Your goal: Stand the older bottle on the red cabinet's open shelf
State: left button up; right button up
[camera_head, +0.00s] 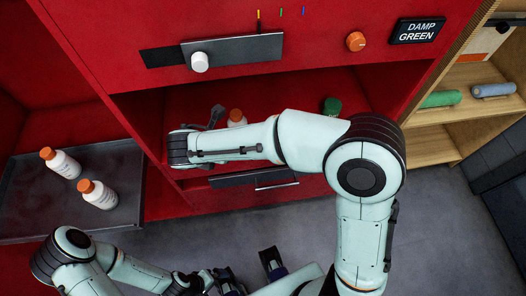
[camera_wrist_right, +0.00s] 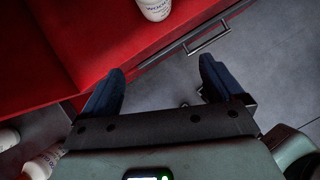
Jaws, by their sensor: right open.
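A white bottle with an orange cap (camera_head: 237,116) stands inside the red cabinet's open shelf (camera_head: 290,92); my right arm hides its lower part. Its white body shows at the top of the right wrist view (camera_wrist_right: 154,8). My right gripper (camera_wrist_right: 160,82) is open and empty, with the bottle beyond its fingertips and apart from them. In the head view one dark finger shows beside the bottle. Two similar bottles (camera_head: 61,163) (camera_head: 98,194) stand on the dark tray (camera_head: 110,155). The label dates are too small to read. My left gripper (camera_head: 246,260) is open and empty, low in front.
A green-capped container (camera_head: 332,105) stands on the shelf's right part. A drawer handle (camera_head: 277,186) sits below the shelf. A white knob (camera_head: 200,62) and an orange knob (camera_head: 355,41) are above it. A wooden rack (camera_head: 440,118) with rolls stands at right.

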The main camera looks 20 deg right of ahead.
jog(key=s+f+m+g+y, duration=0.2)
jog(key=s+f+m, duration=0.3)
jog(key=f, duration=0.4)
jog(key=s+d+f+m+g+y, duration=0.1)
jog(key=s+f+m+g+y, duration=0.15)
jog(key=s+f+m, duration=0.45)
jog(key=s+f+m+g+y, duration=0.2)
jog(key=s+f+m+g, duration=0.1)
jog(key=f, duration=0.9)
jog(key=s+d+f+m, duration=0.2)
jog(key=s+f+m, duration=0.2)
jog(key=m, duration=0.4)
jog(key=s+d+f+m+t, duration=0.1)
jog(key=s+d+f+m, duration=0.2)
jog(key=s+f+m, duration=0.2)
jog(key=s+m+y, duration=0.1)
jog(key=s+m, duration=0.1)
jog(key=m, duration=0.2)
jog(key=shift+s+d+f+m, duration=0.15)
jog(key=shift+s+d+m, duration=0.05)
jog(key=shift+s+m, duration=0.1)
jog(key=shift+w, duration=0.1)
